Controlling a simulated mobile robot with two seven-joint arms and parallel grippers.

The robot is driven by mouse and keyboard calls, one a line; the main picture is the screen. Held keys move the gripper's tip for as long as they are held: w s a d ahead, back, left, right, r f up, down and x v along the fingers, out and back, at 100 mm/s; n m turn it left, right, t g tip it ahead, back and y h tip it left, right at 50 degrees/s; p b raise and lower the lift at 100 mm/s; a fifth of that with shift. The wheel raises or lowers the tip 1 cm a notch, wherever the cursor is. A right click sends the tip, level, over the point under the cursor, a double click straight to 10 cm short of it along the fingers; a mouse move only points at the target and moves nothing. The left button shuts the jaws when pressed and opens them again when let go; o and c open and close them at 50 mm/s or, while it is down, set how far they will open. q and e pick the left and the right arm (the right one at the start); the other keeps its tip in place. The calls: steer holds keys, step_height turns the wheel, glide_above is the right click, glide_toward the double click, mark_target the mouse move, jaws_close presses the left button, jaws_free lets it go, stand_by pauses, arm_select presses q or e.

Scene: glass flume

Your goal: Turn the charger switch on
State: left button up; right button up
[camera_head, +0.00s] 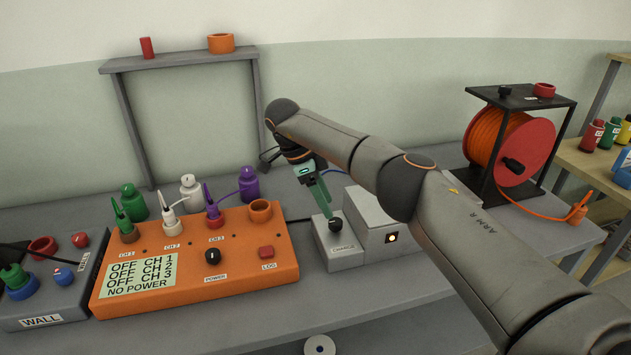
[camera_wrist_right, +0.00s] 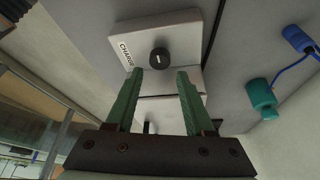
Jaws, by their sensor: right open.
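The charger switch is a black round knob (camera_head: 335,225) on top of a small light grey box (camera_head: 345,258) labelled CHARGE. In the right wrist view the knob (camera_wrist_right: 160,58) carries a short white mark and lies just beyond the fingertips, lined up with the gap between them. My right gripper (camera_head: 327,210) points down at the knob with green fingers. It is open and empty (camera_wrist_right: 160,74). I cannot tell whether a fingertip touches the knob. My left gripper is not in view.
An orange panel (camera_head: 205,282) with probes and a display reading NO POWER stands to the left. A cable reel (camera_head: 505,145) stands at right. The front bench strip is clear.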

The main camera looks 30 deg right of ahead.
steer(key=p+v, duration=0.3)
steer(key=v, duration=0.4)
steer(key=shift+r, duration=0.2)
stand_by(0.4)
